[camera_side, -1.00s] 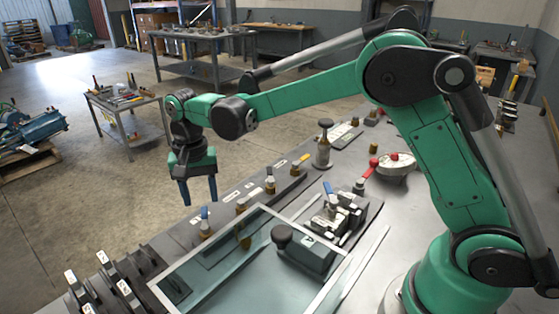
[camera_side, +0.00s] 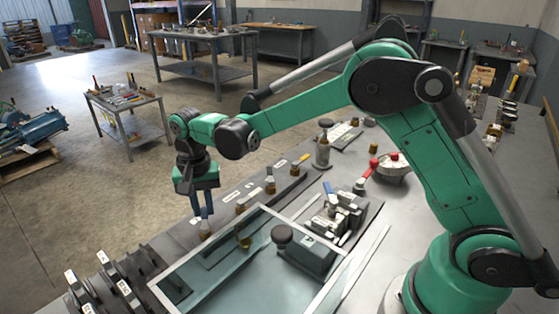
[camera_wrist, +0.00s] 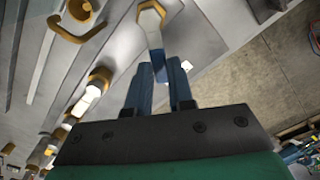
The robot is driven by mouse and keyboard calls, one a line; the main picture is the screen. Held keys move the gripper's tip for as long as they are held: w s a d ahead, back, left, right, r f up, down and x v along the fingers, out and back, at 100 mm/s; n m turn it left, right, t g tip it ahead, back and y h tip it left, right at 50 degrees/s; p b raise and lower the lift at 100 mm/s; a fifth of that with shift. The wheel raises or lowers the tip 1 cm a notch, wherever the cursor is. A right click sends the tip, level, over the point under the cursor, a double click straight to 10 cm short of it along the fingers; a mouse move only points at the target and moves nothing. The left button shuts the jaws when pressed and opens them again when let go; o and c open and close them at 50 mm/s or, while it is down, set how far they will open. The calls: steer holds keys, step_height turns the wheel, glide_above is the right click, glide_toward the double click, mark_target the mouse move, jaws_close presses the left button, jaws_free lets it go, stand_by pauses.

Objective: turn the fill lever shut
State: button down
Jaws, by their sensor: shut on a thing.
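A blue-handled lever on a brass valve (camera_side: 205,231) stands at the near left of the bench, beside the glass-topped trough. Its tag is too small to read, so I cannot tell by label whether it is the fill lever. My gripper (camera_side: 203,210) points down over it, with its blue fingers around the handle. In the wrist view, the lever's brass end (camera_wrist: 151,14) and pale stem (camera_wrist: 154,38) run down to the blue handle between the fingertips of my gripper (camera_wrist: 161,72). The gripper is shut on this handle, and its fingers partly hide it.
A framed trough (camera_side: 195,279) lies close on the right. Several black levers (camera_side: 118,277) stand at the front left. Open floor lies left of the bench.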

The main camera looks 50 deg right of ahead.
steer(key=shift+m, duration=0.3)
steer(key=m, duration=0.2)
steer(key=s+d+m, duration=0.1)
steer(key=m, duration=0.1)
steer(key=shift+s+m, duration=0.2)
steer(key=shift+m, duration=0.1)
steer(key=m, duration=0.1)
steer(key=s+m, duration=0.1)
steer(key=m, duration=0.3)
steer(key=shift+s+d, duration=0.3)
steer(key=shift+s, duration=0.1)
steer(key=shift+m, duration=0.4)
steer(key=c, duration=0.8)
jaws_free()
